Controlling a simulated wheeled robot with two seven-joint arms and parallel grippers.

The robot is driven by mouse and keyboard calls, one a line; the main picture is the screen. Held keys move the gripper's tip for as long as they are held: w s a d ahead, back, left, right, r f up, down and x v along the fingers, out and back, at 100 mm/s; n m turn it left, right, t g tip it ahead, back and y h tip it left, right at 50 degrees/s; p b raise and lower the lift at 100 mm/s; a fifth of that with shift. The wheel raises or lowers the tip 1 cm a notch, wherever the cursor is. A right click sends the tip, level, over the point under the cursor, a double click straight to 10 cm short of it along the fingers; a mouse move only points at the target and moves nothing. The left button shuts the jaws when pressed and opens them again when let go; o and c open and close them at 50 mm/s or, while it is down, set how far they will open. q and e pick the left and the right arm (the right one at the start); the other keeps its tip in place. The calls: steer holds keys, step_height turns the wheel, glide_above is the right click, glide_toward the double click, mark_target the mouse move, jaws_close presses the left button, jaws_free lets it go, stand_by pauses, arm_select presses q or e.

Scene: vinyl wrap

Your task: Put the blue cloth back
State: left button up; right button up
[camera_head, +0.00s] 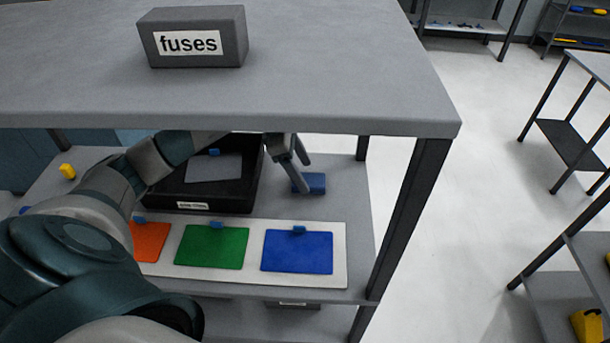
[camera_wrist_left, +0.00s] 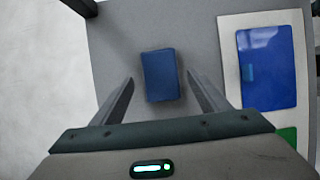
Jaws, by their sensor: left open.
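A small blue folded cloth (camera_head: 316,184) lies on the grey lower shelf, to the right of the black tray. It also shows in the left wrist view (camera_wrist_left: 160,68) as a dark blue rectangle. My left gripper (camera_head: 305,175) is open just above the cloth, and the fingers partly cover it in the head view. In the left wrist view the cloth lies between and just ahead of the two spread fingers, with no clear contact. A white board (camera_head: 340,255) holds orange, green and blue panels, each with a blue tab; the blue panel (camera_head: 297,255) is rightmost. My right gripper is not in view.
The black tray (camera_head: 225,195) holds a grey panel (camera_head: 214,168) with a blue tab. The upper tabletop (camera_head: 330,85) overhangs the shelf and carries a grey box labelled "fuses" (camera_head: 195,45). A dark table leg (camera_head: 408,220) stands at the right. A yellow item (camera_head: 67,171) sits far left.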

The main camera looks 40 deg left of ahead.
arm_select(q)
steer(key=b+v, duration=0.2)
steer(key=v, duration=0.8)
steer(key=shift+b, duration=0.35)
steer(key=shift+s+f, duration=0.1)
